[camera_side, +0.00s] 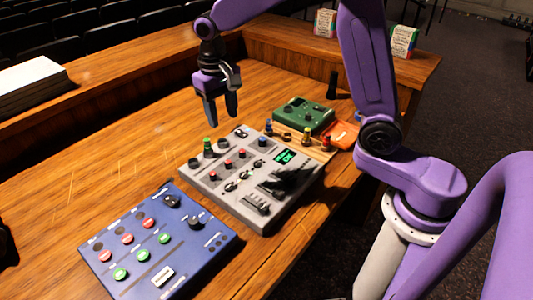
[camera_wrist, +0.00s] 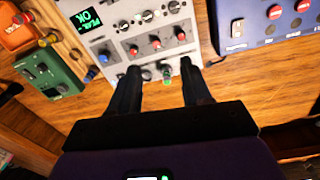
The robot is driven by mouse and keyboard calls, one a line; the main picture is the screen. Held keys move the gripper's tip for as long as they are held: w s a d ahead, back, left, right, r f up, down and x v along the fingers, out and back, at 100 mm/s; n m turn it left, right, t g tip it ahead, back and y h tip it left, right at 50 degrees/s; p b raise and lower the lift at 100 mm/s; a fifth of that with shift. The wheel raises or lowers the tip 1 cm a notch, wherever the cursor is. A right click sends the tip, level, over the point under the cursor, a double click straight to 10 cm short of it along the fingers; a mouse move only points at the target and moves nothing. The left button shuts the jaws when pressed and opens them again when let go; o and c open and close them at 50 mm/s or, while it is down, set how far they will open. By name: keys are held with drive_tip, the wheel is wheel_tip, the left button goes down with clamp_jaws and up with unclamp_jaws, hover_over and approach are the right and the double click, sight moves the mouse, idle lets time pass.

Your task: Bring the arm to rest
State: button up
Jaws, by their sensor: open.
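My purple arm reaches over the wooden desk (camera_side: 110,165) from the right. My gripper (camera_side: 222,118) hangs with its dark fingers pointing down, above the desk and behind the grey mixer in the side view. In the wrist view my gripper (camera_wrist: 160,85) shows two dark fingers spread apart with nothing held between them. The grey mixer (camera_side: 225,180) stands below and in front of the gripper, apart from it. It has knobs, sliders and a green lit screen, which reads "OK" in the wrist view (camera_wrist: 86,18).
A blue panel (camera_side: 150,245) with red and green buttons lies at the near left. A green box (camera_side: 303,114) and an orange box (camera_side: 341,134) stand right of the mixer. White stacked papers (camera_side: 30,85) lie at the far left. The desk's left part is clear.

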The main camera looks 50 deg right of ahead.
drive_tip(key=s+d+n, duration=0.2)
drive_tip(key=s+n, duration=0.5)
drive_tip(key=s, duration=0.8)
drive_tip(key=s+d+n, duration=0.3)
drive_tip(key=s+n, duration=0.4)
drive_tip(key=s, duration=0.8)
drive_tip(key=shift+s+f+y, duration=0.15)
drive_tip(key=shift+f+y, duration=0.15)
drive_tip(key=shift+y, duration=0.1)
drive_tip(key=shift+d, duration=0.1)
drive_tip(key=shift+c, duration=0.3)
